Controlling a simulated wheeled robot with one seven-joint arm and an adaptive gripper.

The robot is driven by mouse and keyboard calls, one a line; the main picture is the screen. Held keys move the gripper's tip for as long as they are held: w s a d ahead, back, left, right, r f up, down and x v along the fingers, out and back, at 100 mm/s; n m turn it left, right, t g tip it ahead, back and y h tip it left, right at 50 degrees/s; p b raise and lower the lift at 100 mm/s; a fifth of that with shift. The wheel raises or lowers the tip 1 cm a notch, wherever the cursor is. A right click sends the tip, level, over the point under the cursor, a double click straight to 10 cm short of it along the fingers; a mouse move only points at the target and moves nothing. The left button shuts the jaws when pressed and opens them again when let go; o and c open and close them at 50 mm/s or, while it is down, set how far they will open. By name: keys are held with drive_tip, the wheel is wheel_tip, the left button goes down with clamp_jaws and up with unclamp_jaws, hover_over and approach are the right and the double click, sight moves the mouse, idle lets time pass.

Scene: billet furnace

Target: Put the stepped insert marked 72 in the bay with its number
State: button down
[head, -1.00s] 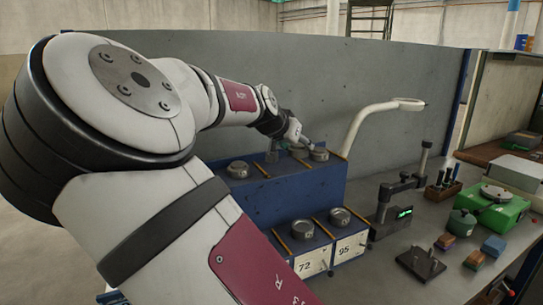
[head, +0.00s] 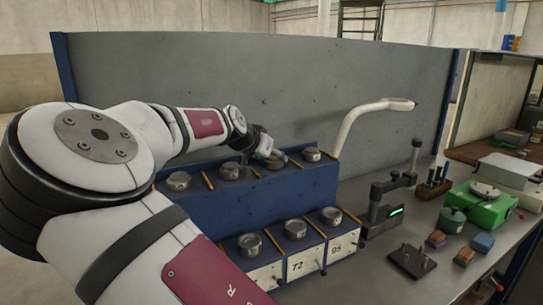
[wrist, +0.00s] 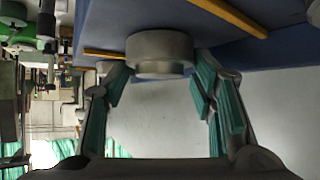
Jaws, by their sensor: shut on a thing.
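My gripper (head: 274,158) is over the upper shelf of the blue rack, near the third place from the left in the head view. In the wrist view my gripper (wrist: 160,100), with green-padded fingers, is shut on a grey round insert (wrist: 160,52). The insert is close against the blue shelf; I cannot tell whether it touches. No number on it is readable. The bay label 72 (head: 297,267) is on the lower front, with a grey round insert (head: 295,228) above it. The label 95 (head: 336,247) is to its right.
Other grey inserts stand on the upper shelf (head: 311,154) and lower shelf (head: 249,243), between yellow dividers. A white curved lamp arm (head: 350,125) rises at the right end. A black stand (head: 378,210) and green device (head: 490,207) stand on the bench to the right.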

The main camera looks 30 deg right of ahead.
drive_tip(key=c, duration=0.7)
unclamp_jaws()
drive_tip(key=shift+f, duration=0.1)
drive_tip(key=v, duration=1.2)
drive_tip(key=shift+p, duration=0.35)
